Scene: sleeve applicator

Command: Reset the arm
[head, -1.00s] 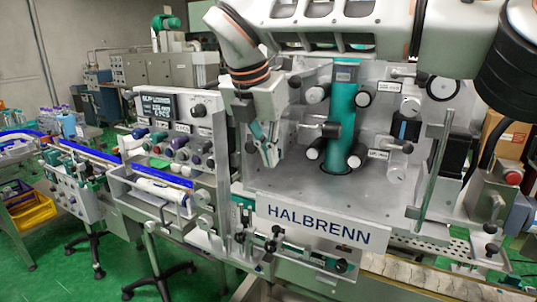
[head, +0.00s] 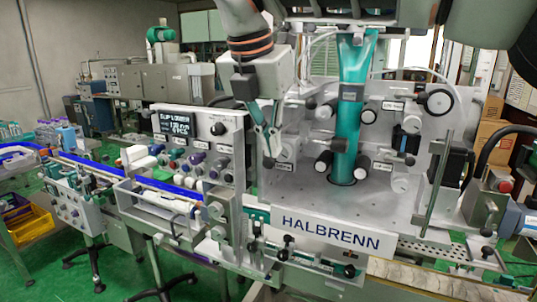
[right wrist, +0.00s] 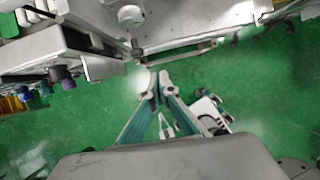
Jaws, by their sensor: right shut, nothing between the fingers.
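My right gripper (head: 270,157) hangs pointing down in front of the left part of the sleeve applicator (head: 340,222), the grey machine marked HALBRENN. Its teal fingers are together with nothing between them. In the right wrist view the fingertips (right wrist: 156,90) meet above the green floor, with machine edges beyond them. The teal sleeve column (head: 348,115) stands upright to the right of the gripper, apart from it in the picture. My left gripper is not in view.
A control panel (head: 184,122) with a small screen and several coloured knobs stands left of the gripper. A conveyor with blue rails (head: 140,180) runs off to the left. A yellow bin (head: 28,222) sits at far left. Green floor (head: 50,275) is open at lower left.

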